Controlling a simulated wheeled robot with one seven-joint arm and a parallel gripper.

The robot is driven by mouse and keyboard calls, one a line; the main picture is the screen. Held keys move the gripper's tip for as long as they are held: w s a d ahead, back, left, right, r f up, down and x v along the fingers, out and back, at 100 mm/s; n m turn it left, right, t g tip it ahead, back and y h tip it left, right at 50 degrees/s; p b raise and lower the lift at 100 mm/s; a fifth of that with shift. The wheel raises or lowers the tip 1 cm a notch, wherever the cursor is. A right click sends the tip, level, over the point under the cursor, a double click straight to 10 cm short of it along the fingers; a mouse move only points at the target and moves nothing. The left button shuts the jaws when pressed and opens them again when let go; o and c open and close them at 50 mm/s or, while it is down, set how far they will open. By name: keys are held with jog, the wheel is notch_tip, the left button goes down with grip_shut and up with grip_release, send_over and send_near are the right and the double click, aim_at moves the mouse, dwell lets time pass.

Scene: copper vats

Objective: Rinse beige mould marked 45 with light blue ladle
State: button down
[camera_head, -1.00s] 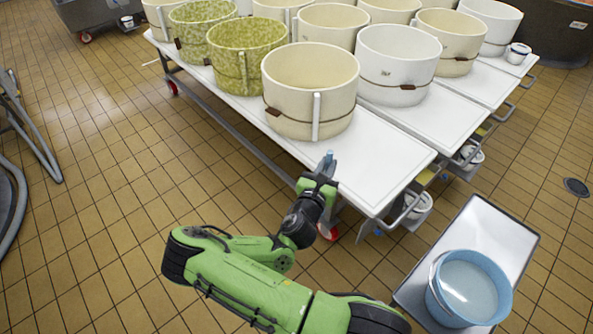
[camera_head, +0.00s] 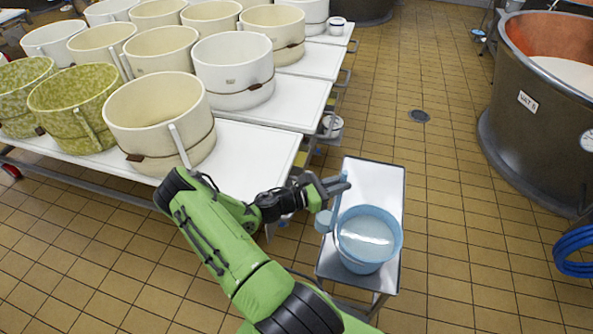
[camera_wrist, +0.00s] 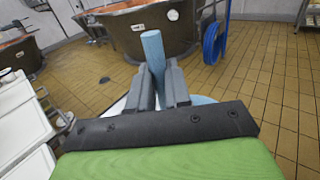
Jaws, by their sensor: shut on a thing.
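My gripper (camera_head: 335,187) is shut on the handle of the light blue ladle (camera_head: 323,222), beside the light blue bucket (camera_head: 345,245) of liquid. The ladle's cup hangs below the gripper, at the bucket's left side in the picture; whether they touch I cannot tell. In the wrist view the ladle's handle (camera_wrist: 154,55) stands up between the fingers (camera_wrist: 160,88). Several beige moulds stand on the white tables; the nearest beige mould (camera_head: 150,115) is at the front corner, with a brown band around it. No number 45 is readable on any mould.
The bucket stands on a small metal stand (camera_head: 385,185). The white table (camera_head: 260,150) is left of it, with two green mottled moulds (camera_head: 75,105) and a white mould (camera_head: 235,75). A copper-lined vat (camera_head: 535,110) and blue hose (camera_head: 573,250) are at right. Tiled floor is clear between.

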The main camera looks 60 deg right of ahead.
notch_tip(320, 180, up, 21)
jog(key=s+m+g+y+p, duration=0.1)
jog(key=s+p, duration=0.1)
jog(key=p, duration=1.3)
jog(key=shift+f, duration=0.15)
jog(key=shift+w, duration=0.15)
